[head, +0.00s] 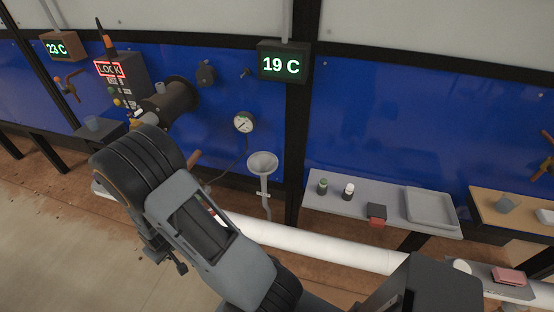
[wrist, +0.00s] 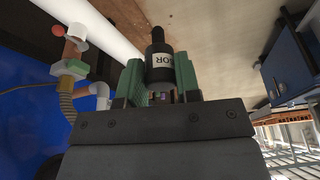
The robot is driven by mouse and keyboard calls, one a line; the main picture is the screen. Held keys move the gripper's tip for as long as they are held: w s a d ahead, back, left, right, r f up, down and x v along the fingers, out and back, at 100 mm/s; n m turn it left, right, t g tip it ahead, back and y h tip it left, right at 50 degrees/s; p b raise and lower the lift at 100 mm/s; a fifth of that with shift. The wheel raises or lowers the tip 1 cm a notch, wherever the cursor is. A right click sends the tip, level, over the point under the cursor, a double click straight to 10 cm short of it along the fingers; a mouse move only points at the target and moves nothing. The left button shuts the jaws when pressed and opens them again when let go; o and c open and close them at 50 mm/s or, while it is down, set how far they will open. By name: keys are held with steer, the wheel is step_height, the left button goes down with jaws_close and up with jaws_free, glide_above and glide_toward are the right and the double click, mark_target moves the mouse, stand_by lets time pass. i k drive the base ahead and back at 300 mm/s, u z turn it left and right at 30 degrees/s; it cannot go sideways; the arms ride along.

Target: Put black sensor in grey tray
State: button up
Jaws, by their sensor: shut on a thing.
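The black sensor (wrist: 158,48) is a dark cylinder with a narrower top and a white label, partly readable as "SOR". My gripper (wrist: 158,78) is shut on it, with a green finger on each side in the wrist view. Its lower end is partly hidden by the gripper body. In the head view I cannot make out the sensor or the fingers clearly, as my arm covers much of the left. The grey tray (head: 431,208) is shallow and looks empty. It lies on the right part of a grey shelf, well apart from my arm.
The grey shelf (head: 335,203) also holds a dark green jar (head: 323,186), a white-capped bottle (head: 348,191) and a black and red block (head: 377,213). A funnel (head: 262,165) and a gauge (head: 244,122) are at the wall. A white pipe (head: 310,244) runs below the shelf.

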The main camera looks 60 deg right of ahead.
mark_target(428, 209)
steer(key=z, duration=0.05)
steer(key=k, duration=1.1)
steer(key=z, duration=1.35)
